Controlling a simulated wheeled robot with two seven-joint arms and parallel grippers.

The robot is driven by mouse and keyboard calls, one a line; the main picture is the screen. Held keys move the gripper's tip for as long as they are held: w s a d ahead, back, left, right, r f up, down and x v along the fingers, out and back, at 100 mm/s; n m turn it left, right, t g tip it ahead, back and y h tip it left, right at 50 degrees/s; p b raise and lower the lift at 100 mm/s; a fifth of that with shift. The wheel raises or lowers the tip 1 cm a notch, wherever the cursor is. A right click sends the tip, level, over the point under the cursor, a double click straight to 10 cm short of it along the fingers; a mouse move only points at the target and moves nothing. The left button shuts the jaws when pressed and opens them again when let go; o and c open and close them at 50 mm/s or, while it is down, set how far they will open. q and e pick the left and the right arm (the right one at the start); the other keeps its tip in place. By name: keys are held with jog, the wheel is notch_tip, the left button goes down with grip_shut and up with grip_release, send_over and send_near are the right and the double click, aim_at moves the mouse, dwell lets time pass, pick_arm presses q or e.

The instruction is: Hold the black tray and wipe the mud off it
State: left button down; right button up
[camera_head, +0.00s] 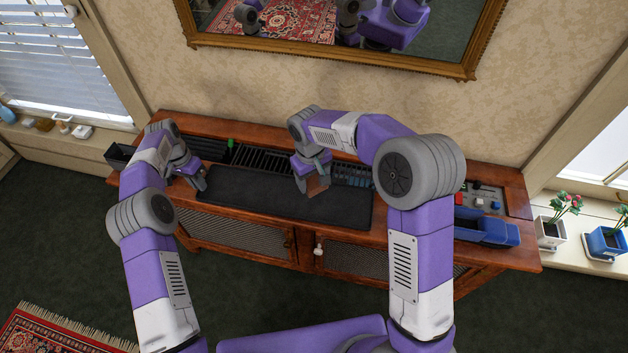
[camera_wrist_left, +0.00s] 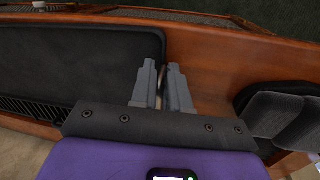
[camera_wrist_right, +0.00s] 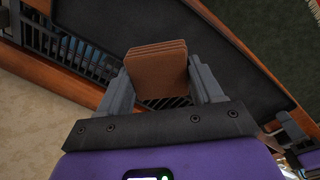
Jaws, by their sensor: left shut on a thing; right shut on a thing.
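The black tray (camera_head: 270,196) lies flat along the front of the wooden cabinet top, and its dark surface also shows in the left wrist view (camera_wrist_left: 80,60). I cannot make out mud on it. My left gripper (camera_head: 201,184) is at the tray's left end, its fingers (camera_wrist_left: 163,90) closed on the tray's rim. My right gripper (camera_head: 315,178) is shut on a brown, layered, folded cloth-like pad (camera_head: 318,187), also seen upright between the fingers in the right wrist view (camera_wrist_right: 158,68). The pad is over the right half of the tray; whether it touches the tray is unclear.
Black slatted racks (camera_head: 262,159) run behind the tray. A black box (camera_head: 120,156) stands at the cabinet's left end. A blue bin (camera_head: 486,230) and a panel with small items (camera_head: 486,196) are at the right. A framed mirror (camera_head: 460,72) hangs above.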

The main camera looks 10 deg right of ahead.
pick_arm(q)
jog(key=shift+f, duration=0.1)
jog(key=c, duration=1)
grip_release()
jog(key=shift+c, duration=0.2)
notch_tip(320, 180, up, 8)
jog(key=a, duration=0.1)
jog(key=shift+w+f, duration=0.25)
